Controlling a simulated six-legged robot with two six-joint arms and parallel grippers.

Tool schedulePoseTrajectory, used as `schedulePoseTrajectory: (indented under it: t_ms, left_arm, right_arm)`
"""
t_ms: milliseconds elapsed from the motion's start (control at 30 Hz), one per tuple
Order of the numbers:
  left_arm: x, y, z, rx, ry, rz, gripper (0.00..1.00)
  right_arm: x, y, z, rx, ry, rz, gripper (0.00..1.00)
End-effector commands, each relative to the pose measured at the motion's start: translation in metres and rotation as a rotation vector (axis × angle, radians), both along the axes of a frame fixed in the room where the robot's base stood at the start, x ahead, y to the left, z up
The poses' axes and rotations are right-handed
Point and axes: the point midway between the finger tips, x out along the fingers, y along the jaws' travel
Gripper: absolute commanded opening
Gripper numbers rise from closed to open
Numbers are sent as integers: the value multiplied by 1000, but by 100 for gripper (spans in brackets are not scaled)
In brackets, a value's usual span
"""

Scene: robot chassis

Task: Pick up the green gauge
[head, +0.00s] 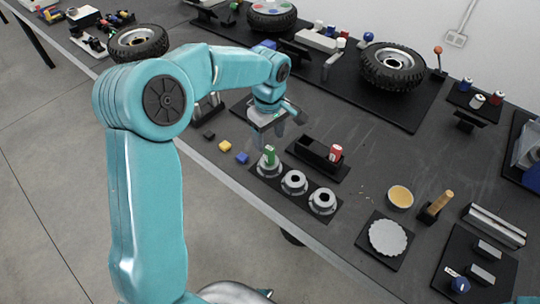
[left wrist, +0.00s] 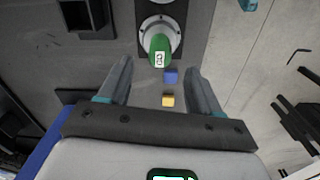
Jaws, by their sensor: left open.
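The green gauge (head: 270,156) stands in the leftmost of three grey ring holders (head: 265,170) on a dark plate. In the left wrist view, the green gauge (left wrist: 160,50) shows a white label on its end and sits in a grey ring, ahead of the fingertips. My left gripper (head: 284,138) is above and near the green gauge in the head view. Its two fingers, also seen in the left wrist view (left wrist: 160,78), are open with nothing between the tips. My right gripper is not in view.
A red gauge (head: 336,153) stands in a black holder (head: 313,160) to the right. Small blue (head: 242,158) and yellow (head: 225,146) cubes lie left of the ring holders. The other two rings (head: 294,182) are empty. Wheels (head: 393,67) stand at the back.

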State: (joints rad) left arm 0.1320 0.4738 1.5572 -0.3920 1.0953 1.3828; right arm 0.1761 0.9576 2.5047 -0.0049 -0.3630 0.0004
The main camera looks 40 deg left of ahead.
Motion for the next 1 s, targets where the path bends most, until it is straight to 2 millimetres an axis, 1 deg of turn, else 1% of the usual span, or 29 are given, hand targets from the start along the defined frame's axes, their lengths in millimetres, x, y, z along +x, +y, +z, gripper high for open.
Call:
schedulePoseTrajectory:
  t_ms: [167, 333, 400, 500, 700, 767, 800, 900, 1000]
  left_arm:
    - [0, 0, -15, 1, 3, 0, 63]
    - [-1, -1, -43, -1, 4, 0, 63]
    - [-1, -1, -51, 0, 3, 0, 63]
    - [1, -1, -57, 0, 1, 0, 63]
    - [1, -1, -57, 0, 0, -1, 63]
    - [1, -1, -57, 0, 0, 0, 44]
    - [1, -1, -57, 0, 0, 0, 31]
    - [1, -1, -57, 0, 0, 0, 1]
    - [1, -1, -57, 0, 0, 0, 1]
  right_arm:
    - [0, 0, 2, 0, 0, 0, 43]
    - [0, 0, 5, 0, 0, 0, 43]
    - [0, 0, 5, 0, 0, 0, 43]
    - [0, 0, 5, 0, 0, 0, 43]
    - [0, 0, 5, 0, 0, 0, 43]
    - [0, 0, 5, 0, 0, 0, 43]
    - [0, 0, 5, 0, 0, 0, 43]
    - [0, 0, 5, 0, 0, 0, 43]
    - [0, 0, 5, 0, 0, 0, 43]
